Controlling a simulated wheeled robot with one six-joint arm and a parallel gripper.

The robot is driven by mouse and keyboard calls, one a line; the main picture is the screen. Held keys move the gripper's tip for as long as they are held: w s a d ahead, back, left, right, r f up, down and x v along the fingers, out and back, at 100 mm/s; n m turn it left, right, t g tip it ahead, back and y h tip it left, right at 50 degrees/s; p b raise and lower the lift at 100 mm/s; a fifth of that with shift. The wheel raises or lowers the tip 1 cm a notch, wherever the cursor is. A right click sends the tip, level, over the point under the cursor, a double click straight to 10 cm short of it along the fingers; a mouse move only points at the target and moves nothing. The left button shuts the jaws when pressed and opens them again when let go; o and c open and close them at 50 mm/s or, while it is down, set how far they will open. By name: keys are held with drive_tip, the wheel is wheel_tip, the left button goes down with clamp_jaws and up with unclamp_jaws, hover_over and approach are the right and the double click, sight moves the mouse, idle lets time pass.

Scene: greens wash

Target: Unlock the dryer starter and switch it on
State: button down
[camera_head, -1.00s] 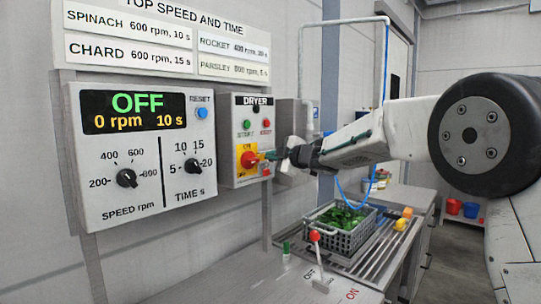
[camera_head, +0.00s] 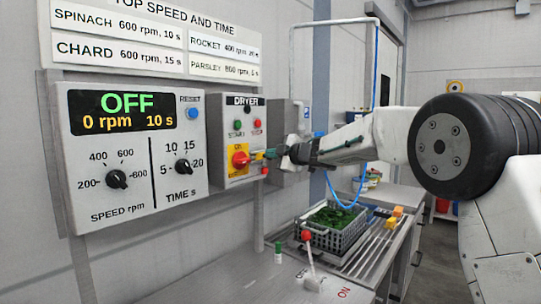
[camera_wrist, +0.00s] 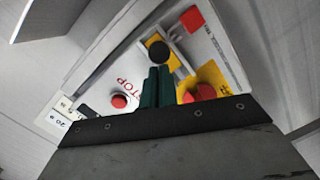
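The dryer starter (camera_head: 228,176) is a grey wall box labelled DRYER, with a green and a red button above a red rotary switch (camera_head: 240,159) on a yellow plate. The switch (camera_wrist: 203,92) shows beside my fingers in the wrist view. My gripper (camera_head: 271,154) is at the starter's front, just right of the switch. Its green fingers (camera_wrist: 157,86) are together, pointing at a black round knob (camera_wrist: 158,52) by a yellow piece. Contact with the knob is unclear. A red STOP button (camera_wrist: 119,101) lies to the left.
Left of the starter, a speed and time panel (camera_head: 130,207) reads OFF, 0 rpm, 10 s. Below, the metal counter carries a red-knobbed lever (camera_head: 307,236), a small green-topped bottle (camera_head: 278,254) and a crate of greens (camera_head: 333,238). Another grey box (camera_head: 288,118) is right behind my gripper.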

drive_tip(key=s+d+r, duration=0.3)
drive_tip(key=s+d, duration=0.2)
drive_tip(key=s, duration=0.5)
drive_tip(key=shift+d, duration=0.1)
